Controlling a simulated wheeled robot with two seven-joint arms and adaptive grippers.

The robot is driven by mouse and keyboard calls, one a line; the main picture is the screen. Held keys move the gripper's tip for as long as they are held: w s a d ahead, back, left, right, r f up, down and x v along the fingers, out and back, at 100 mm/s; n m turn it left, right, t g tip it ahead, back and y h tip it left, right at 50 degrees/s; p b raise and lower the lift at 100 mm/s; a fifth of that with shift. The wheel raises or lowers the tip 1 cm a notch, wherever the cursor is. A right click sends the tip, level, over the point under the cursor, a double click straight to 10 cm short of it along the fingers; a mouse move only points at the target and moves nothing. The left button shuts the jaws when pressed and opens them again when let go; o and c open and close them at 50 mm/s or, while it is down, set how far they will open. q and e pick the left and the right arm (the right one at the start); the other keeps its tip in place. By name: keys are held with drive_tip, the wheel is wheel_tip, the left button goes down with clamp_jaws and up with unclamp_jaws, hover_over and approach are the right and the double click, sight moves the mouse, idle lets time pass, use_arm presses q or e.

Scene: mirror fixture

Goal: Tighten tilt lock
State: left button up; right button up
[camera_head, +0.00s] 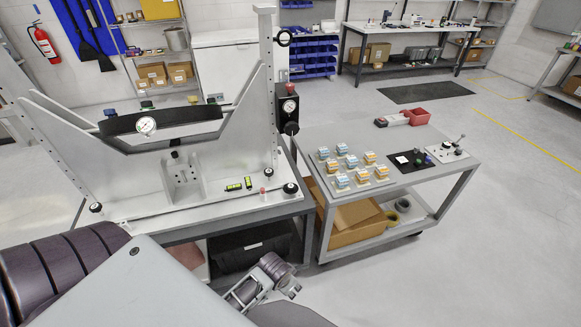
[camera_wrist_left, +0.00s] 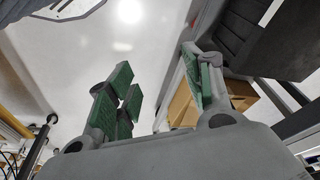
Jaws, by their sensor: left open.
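The mirror fixture (camera_head: 225,205) stands on a grey table, with a dark curved bar (camera_head: 180,120) across its side plates. A round white gauge (camera_head: 147,126) sits on the bar. I cannot tell which is the tilt lock. My left gripper (camera_wrist_left: 160,88) is open and empty in the left wrist view, its green-padded fingers apart, away from the fixture's knobs.
My arm parts fill the lower left. Floor at right is clear.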

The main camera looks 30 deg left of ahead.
use_arm(q)
drive_tip(key=w+a+r+m+t+y, duration=0.1)
drive_tip(key=w+r, duration=0.1)
drive_tip(key=r, duration=0.6)
drive_tip(key=w+a+r+m, duration=0.1)
drive_tip(key=w+r+m, duration=0.1)
drive_tip(key=r, duration=0.5)
drive_tip(key=w+a+r+m+t+y, duration=0.35)
drive_tip(key=w+r+m, duration=0.25)
drive_tip(key=w+r, duration=0.2)
drive_tip(key=w+a+r+m+t+y, duration=0.25)
drive_tip(key=w+a+r+m, duration=0.3)
drive_tip(key=w+r, duration=0.3)
drive_tip(key=w+a+r+m+t+y, duration=0.1)
drive_tip(key=w+a+r+m+y, duration=0.1)
drive_tip(key=w+r+m, duration=0.3)
drive_tip(key=w+a+r+m+t+y, duration=0.2)
drive_tip(key=w+r+m+y, duration=0.1)
drive_tip(key=r, duration=1)
drive_tip(key=w+m, duration=0.1)
drive_tip(key=m, duration=0.1)
drive_tip(key=shift+w+m, duration=0.35)
drive_tip(key=shift+a, duration=0.1)
